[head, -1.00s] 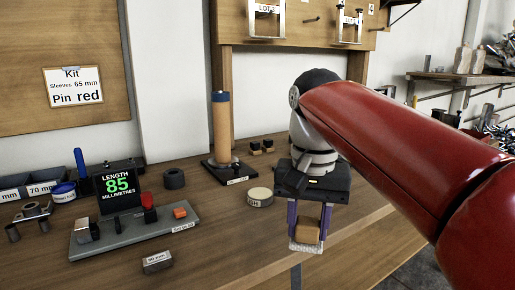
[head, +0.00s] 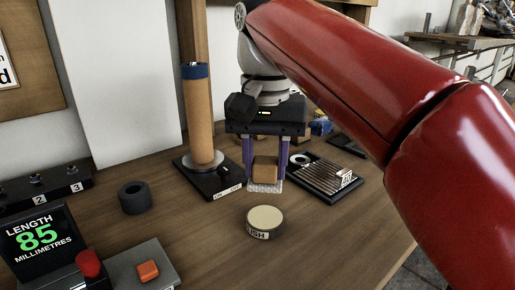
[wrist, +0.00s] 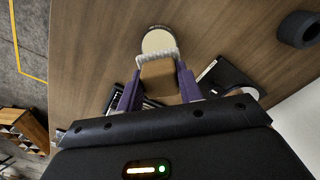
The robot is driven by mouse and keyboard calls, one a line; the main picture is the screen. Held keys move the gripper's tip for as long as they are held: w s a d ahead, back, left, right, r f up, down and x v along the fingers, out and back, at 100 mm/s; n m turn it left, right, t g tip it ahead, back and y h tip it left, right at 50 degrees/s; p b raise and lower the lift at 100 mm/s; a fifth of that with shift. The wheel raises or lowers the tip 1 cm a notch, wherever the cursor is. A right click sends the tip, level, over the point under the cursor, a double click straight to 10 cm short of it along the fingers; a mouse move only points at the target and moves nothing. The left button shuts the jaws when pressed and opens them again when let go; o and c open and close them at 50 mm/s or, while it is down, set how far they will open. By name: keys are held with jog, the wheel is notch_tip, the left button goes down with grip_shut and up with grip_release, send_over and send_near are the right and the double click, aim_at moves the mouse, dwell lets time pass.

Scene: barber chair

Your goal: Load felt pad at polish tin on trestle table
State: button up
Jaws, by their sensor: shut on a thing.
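My gripper (head: 265,175) is shut on the felt pad, a brown wooden block (head: 264,168) with a pale fuzzy felt face (head: 265,187) pointing down. The block and its felt edge also show between the purple fingers in the wrist view (wrist: 159,78). The polish tin (head: 264,222) is a round, dark-sided tin with a cream top and a partly readable label. It stands on the wooden trestle table (head: 330,235), in front of and below the pad in the head view. In the wrist view the tin (wrist: 158,40) lies just beyond the felt edge. The pad looks apart from the tin.
A stand with a tall tan cylinder (head: 199,125) is left of my gripper. A slatted dark tray (head: 322,176) is to the right. A dark ring (head: 134,197) and the length display (head: 38,238) stand further left. The table right of the tin is clear.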

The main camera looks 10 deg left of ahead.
aim_at(266, 184)
jog(key=shift+s+f+b, duration=0.1)
jog(key=shift+f+b, duration=1.2)
jog(key=shift+f, duration=1.55)
jog(key=shift+d+f, duration=0.1)
jog(key=shift+f, duration=0.5)
notch_tip(266, 184, up, 3)
jog(key=p, duration=0.2)
jog(key=shift+f+p, duration=0.15)
jog(key=shift+p, duration=0.15)
jog(key=shift+r, duration=2.25)
